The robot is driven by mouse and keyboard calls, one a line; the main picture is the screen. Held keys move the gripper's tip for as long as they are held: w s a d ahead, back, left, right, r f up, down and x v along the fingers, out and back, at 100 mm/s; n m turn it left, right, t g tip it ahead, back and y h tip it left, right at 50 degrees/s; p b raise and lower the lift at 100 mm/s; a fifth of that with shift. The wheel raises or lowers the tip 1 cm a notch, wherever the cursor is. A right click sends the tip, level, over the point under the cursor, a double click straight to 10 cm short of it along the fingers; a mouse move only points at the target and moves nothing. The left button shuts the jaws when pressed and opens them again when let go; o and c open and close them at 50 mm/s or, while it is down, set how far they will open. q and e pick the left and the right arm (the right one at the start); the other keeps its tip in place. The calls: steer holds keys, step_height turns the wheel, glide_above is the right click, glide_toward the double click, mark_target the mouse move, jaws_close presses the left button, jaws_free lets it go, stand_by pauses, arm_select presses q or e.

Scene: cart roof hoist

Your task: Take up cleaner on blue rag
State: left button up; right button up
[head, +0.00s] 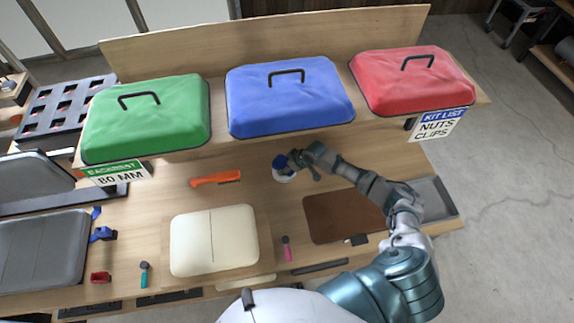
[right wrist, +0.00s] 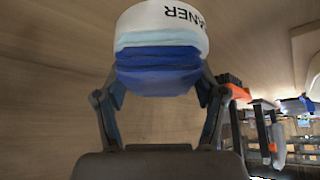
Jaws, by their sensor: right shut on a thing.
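The cleaner (head: 284,176) is a white round container on the wooden bench, below the blue lid in the head view. The blue rag (head: 281,161) shows as a dark blue patch against it. In the right wrist view the white cleaner (right wrist: 180,25) carries black letters ending in "ANER", with the layered light and dark blue rag (right wrist: 158,72) against its near side. My right gripper (head: 296,161) has a finger on each side of the blue rag and is shut on it. The fingertips are partly hidden. I cannot tell whether the cleaner touches the bench. My left gripper is not in view.
Green (head: 147,118), blue (head: 290,95) and red (head: 412,80) lidded boxes stand on a raised shelf behind. An orange-handled brush (head: 213,179) lies left of the cleaner. A cream pad (head: 212,241) and brown board (head: 343,217) lie in front. A pink-handled tool (head: 287,249) lies between them.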

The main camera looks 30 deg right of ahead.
step_height(320, 180, up, 3)
steer(key=shift+a+f+p, duration=0.1)
steer(key=shift+a+p, duration=0.05)
steer(key=shift+p, duration=1)
step_height(320, 180, up, 4)
steer(key=p, duration=0.4)
